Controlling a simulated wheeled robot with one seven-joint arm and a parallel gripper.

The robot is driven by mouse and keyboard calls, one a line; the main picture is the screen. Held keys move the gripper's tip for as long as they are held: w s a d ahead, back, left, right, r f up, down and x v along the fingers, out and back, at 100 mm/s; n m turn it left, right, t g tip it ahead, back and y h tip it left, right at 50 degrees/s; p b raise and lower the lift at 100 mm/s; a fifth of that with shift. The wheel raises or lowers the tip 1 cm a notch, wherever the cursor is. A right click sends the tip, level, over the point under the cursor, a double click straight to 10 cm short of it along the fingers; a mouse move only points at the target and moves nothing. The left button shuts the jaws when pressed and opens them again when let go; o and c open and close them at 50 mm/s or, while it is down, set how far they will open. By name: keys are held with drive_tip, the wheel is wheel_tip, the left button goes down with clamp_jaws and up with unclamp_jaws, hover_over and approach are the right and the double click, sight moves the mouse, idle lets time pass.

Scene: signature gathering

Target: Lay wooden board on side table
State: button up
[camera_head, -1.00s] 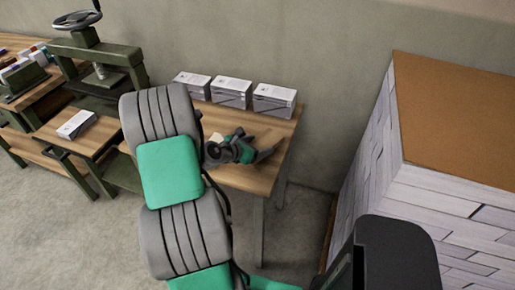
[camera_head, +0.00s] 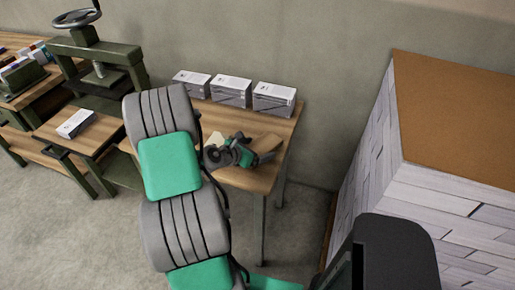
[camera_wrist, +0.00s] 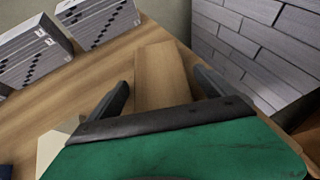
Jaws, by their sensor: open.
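The wooden board (camera_wrist: 160,73) is a plain light-brown slab on the wooden side table (camera_wrist: 75,87). It appears to lie flat near the table's right end. In the head view the board (camera_head: 268,142) shows just beyond my gripper (camera_head: 259,157), over the table (camera_head: 247,180). In the wrist view my gripper (camera_wrist: 161,78) is open, with one dark finger on each side of the board and gaps between. The board's near end is hidden behind the gripper body.
Several white-and-grey boxes (camera_head: 231,91) line the table's back edge by the wall. A white brick-like block with a brown top (camera_head: 455,115) stands to the right. A green press (camera_head: 98,50) and a bench with another box (camera_head: 76,123) are at left.

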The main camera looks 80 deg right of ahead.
drive_tip(key=v, duration=1.2)
drive_tip(key=shift+b, duration=0.35)
drive_tip(key=shift+w+a+r, duration=0.1)
drive_tip(key=shift+w+a, duration=0.05)
drive_tip(key=shift+w, duration=0.1)
drive_tip(key=w+a+r+m+t+y, duration=0.3)
drive_tip(key=w+a+m+t+y, duration=0.35)
drive_tip(key=w+a, duration=1.35)
drive_tip(key=s+a+r+m+t+y, duration=0.1)
drive_tip(key=a+r+m+y, duration=0.1)
drive_tip(key=a, duration=1)
drive_tip(key=s+a+r+m+t+y, duration=0.1)
drive_tip(key=a+r+m+t+y, duration=0.1)
drive_tip(key=a, duration=1)
wheel_tip(320, 180, up, 2)
drive_tip(key=shift+m, duration=0.85)
drive_tip(key=shift+s+d, duration=0.1)
drive_tip(key=shift+s, duration=0.05)
